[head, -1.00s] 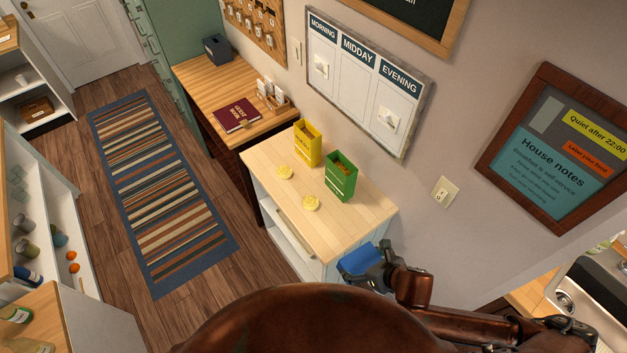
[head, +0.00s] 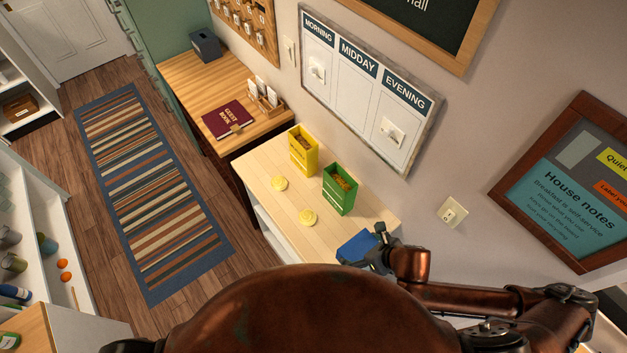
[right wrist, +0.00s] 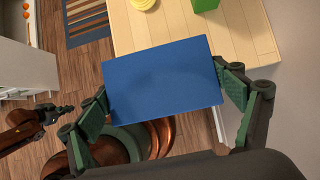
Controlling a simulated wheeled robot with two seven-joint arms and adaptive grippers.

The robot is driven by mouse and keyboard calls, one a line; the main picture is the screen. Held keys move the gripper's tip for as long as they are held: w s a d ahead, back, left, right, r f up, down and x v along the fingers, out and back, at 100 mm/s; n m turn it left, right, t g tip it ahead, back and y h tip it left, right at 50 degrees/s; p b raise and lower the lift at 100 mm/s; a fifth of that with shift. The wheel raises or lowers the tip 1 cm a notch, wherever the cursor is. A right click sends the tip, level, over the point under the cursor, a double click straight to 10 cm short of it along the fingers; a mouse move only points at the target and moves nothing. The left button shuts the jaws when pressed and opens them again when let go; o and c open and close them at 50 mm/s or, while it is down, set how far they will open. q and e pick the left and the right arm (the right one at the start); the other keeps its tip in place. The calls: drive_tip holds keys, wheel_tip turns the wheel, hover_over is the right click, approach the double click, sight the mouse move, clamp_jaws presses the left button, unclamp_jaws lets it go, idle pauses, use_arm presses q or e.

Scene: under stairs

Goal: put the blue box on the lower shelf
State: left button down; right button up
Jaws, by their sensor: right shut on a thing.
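The blue box (head: 357,247) is at the near right end of the wooden-topped white cabinet. My right gripper (head: 380,249) is shut on it. In the right wrist view the blue box (right wrist: 163,82) sits between the green finger pads of my right gripper (right wrist: 167,97), its flat face toward the camera. It overlaps the cabinet top's near edge in that view; I cannot tell if it touches. The cabinet's open shelf front (head: 266,236) shows only in part, and its lower shelf is mostly hidden. My left gripper (right wrist: 52,114) shows small in the right wrist view, empty-looking.
A desk with a guest book (head: 228,119) adjoins behind. The wall bounds the right; the striped rug (head: 150,195) lies on clear floor left.

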sight(358, 242)
drive_tip(key=w, duration=0.1)
drive_tip(key=w+a, duration=0.1)
drive_tip(key=shift+w+a+f, duration=0.1)
drive_tip(key=shift+w+f, duration=0.25)
drive_tip(key=w+p+x, duration=0.1)
drive_tip(key=x, duration=0.4)
drive_tip(key=w+r+p+x, duration=0.1)
drive_tip(key=x, duration=0.4)
drive_tip(key=w+a+r+p+x, duration=0.1)
drive_tip(key=x, duration=0.4)
drive_tip(key=shift+w+a+f+p, duration=0.15)
drive_tip(key=shift+a+f+p, duration=0.1)
drive_tip(key=shift+f+p, duration=0.05)
drive_tip(key=shift+f, duration=0.3)
use_arm(q)
drive_tip(key=r, duration=0.1)
drive_tip(key=s+r, duration=0.1)
drive_tip(key=r, duration=0.1)
drive_tip(key=shift+s+a+r, duration=0.15)
drive_tip(key=shift+s+r, duration=0.05)
drive_tip(key=shift+s, duration=0.05)
use_arm(e)
drive_tip(key=shift+f, duration=0.15)
